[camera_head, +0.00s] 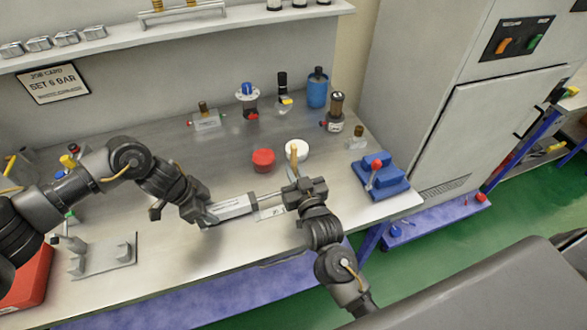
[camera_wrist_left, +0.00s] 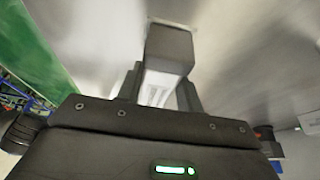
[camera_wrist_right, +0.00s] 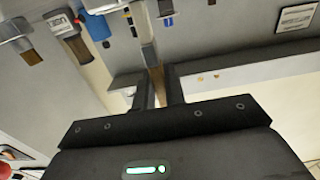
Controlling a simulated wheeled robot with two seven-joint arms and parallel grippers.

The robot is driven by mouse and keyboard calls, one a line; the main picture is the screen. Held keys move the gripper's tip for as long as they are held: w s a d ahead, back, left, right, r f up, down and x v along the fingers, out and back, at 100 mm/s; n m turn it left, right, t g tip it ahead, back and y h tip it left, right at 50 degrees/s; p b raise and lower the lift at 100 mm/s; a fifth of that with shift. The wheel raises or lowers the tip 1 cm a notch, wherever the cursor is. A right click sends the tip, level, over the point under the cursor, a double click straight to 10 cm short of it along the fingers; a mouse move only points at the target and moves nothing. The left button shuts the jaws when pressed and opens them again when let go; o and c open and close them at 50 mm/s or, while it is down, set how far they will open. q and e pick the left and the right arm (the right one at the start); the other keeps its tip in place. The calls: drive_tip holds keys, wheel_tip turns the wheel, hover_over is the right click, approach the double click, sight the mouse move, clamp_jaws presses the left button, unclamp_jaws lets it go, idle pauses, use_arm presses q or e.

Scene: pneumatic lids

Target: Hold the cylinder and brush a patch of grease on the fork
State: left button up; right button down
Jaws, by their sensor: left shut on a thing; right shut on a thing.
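The cylinder (camera_head: 232,207), a pale grey body with a thin rod (camera_head: 268,196), lies nearly level just above or on the bench; I cannot tell which. My left gripper (camera_head: 203,213) is shut on its left end. In the left wrist view the cylinder's dark end cap (camera_wrist_left: 168,48) shows beyond my left gripper (camera_wrist_left: 158,90). My right gripper (camera_head: 291,190) is at the rod's right end and hides the fork there.
A red-topped pot (camera_head: 263,160) and a white round pot (camera_head: 297,149) stand behind the rod. A blue fixture (camera_head: 385,178) with a red knob is at the right. A metal bracket plate (camera_head: 103,258) lies front left. Bottles and fittings line the back.

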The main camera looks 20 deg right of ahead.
drive_tip(key=shift+s, duration=0.35)
drive_tip(key=shift+w, duration=0.2)
drive_tip(key=shift+w+f, duration=0.1)
drive_tip(key=shift+w, duration=0.25)
drive_tip(key=shift+w, duration=0.1)
drive_tip(key=shift+w, duration=0.4)
drive_tip(key=shift+s, duration=0.15)
drive_tip(key=shift+s, duration=0.35)
drive_tip(key=shift+s, duration=0.15)
drive_tip(key=shift+s, duration=0.4)
